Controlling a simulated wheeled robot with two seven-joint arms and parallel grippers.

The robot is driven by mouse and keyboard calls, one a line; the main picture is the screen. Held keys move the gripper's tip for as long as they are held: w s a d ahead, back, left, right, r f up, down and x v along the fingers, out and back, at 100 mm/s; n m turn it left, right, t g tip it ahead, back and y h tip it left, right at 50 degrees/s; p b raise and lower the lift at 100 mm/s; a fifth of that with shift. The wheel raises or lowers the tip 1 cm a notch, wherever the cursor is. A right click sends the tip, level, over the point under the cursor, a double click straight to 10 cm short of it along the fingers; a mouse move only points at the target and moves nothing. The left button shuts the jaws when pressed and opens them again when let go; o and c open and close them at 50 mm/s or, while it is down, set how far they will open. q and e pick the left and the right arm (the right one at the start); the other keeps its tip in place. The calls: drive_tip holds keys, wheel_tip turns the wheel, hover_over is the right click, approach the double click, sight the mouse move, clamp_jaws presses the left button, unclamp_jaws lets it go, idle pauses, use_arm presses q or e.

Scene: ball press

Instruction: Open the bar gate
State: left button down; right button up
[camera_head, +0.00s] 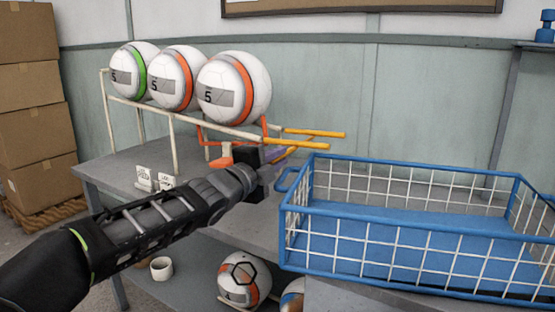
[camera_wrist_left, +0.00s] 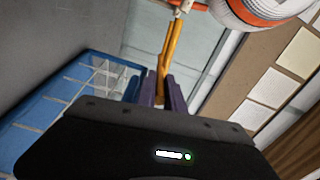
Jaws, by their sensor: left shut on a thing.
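A white ball rack (camera_head: 185,118) holds a row of balls, the nearest one (camera_head: 233,88) white with an orange band. An orange-red gate frame (camera_head: 222,152) stands at the rack's right end, below this ball. Two yellow bars (camera_head: 315,133) stick out to the right there. My left gripper (camera_head: 284,156) is at the near yellow bar, its purple fingers partly hidden by its own body. In the left wrist view its fingers (camera_wrist_left: 160,92) are closed around a yellow bar (camera_wrist_left: 173,45) that leads up to the orange-red part. My right gripper is in neither view.
A blue wire basket (camera_head: 400,262) stands close to the right of my left gripper. Balls (camera_head: 243,278) and a white cup (camera_head: 161,268) sit on the lower shelf. Small white cards (camera_head: 145,178) stand on the grey table. Cardboard boxes (camera_head: 30,90) are stacked at left.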

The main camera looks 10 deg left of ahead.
use_arm(q)
drive_tip(key=c, duration=1.5)
unclamp_jaws()
drive_tip(key=shift+o, duration=0.2)
